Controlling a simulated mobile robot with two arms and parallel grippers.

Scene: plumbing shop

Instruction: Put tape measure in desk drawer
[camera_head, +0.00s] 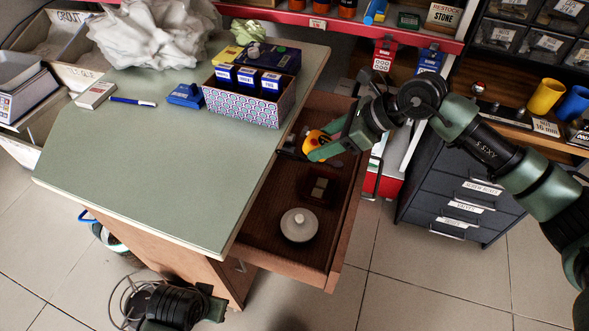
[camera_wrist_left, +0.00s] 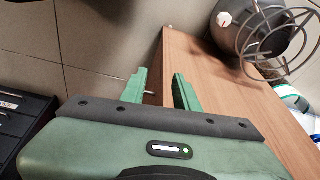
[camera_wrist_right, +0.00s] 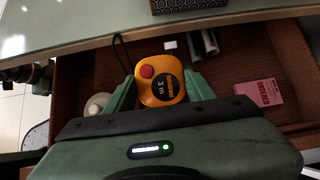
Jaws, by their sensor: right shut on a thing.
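The yellow tape measure (camera_wrist_right: 160,86) with a red button is held between the fingers of my right gripper (camera_wrist_right: 158,95) in the right wrist view. In the head view, my right gripper (camera_head: 325,145) holds the tape measure (camera_head: 314,141) over the back part of the open desk drawer (camera_head: 342,235). I cannot tell whether the tape measure touches the drawer floor. The drawer (camera_wrist_right: 295,70) also shows below it in the right wrist view. My left gripper (camera_wrist_left: 160,90) is open and empty, low beside the wooden side of the desk in the left wrist view.
The green desktop (camera_head: 140,170) carries a patterned box (camera_head: 262,105), a pen (camera_head: 133,101) and a blue item (camera_head: 186,95). A drawer cabinet (camera_head: 455,200) stands at right.

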